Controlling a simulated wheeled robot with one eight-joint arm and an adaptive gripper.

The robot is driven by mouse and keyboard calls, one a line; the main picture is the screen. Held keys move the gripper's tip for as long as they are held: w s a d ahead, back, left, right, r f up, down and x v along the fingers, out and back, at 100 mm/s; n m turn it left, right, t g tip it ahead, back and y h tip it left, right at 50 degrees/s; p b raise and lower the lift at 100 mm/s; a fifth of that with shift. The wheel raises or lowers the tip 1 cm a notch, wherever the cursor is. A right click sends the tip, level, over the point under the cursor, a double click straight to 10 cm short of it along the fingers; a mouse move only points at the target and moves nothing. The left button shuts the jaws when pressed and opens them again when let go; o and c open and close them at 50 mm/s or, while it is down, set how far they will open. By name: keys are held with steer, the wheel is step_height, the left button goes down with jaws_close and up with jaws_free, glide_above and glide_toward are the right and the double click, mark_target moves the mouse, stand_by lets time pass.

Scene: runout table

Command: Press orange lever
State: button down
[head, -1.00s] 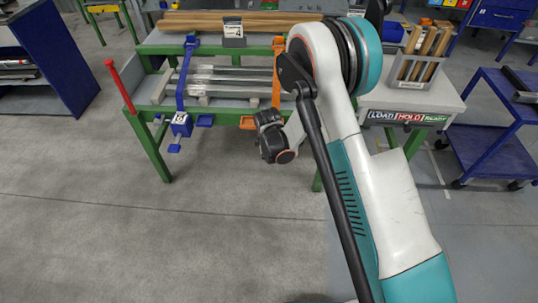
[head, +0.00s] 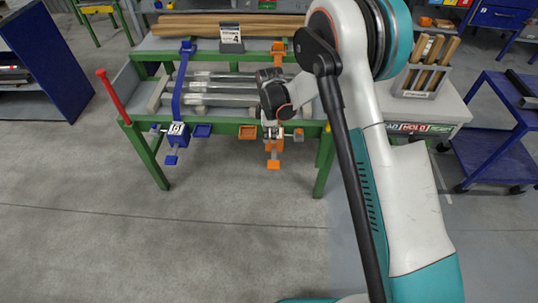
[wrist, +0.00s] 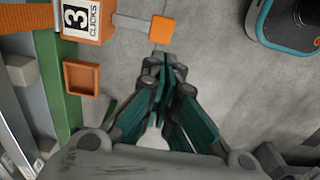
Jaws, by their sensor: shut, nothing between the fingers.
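The orange lever shows in the wrist view as a square orange pad (wrist: 163,29) on a grey bar. The bar joins an orange ratchet box (wrist: 87,20) labelled "3 CLICKS". In the head view the lever's orange end (head: 273,165) hangs at the table's front edge, below my gripper (head: 272,135). In the wrist view my gripper (wrist: 166,60) is shut and empty. Its fingertips appear just below the pad in the picture; I cannot tell whether they touch it. My wrist partly hides the orange strap and box in the head view.
A blue ratchet (head: 177,129) with its own blue lever (head: 171,160) is on the left of the green table frame (head: 152,160). An orange cup (wrist: 82,77) sits beside the orange box. Metal bars (head: 215,87) lie on the table. The floor in front is clear.

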mark_target(270, 164)
step_height(270, 164, down, 14)
steer(key=b, duration=0.5)
steer(key=shift+b, duration=0.4)
steer(key=shift+f, duration=0.15)
